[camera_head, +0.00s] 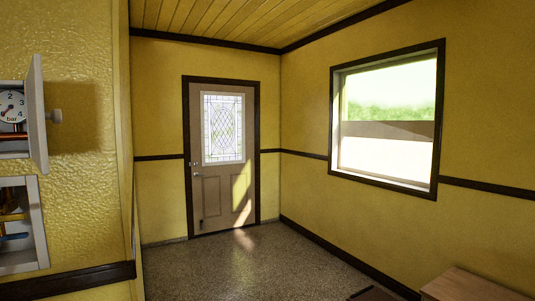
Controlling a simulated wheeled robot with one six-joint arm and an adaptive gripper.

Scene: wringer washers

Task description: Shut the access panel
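The access panel (38,112) is a pale grey-white door at the left edge of the head view. The left part of this box is cut off by the picture edge. My gripper is not in view.
A second pale recess (38,230) below is open, with yellow and blue parts inside. A closed house door (213,188) and a window (388,115) are farther back. The speckled floor (240,262) is mostly clear. A wooden surface (468,286) shows at bottom right.

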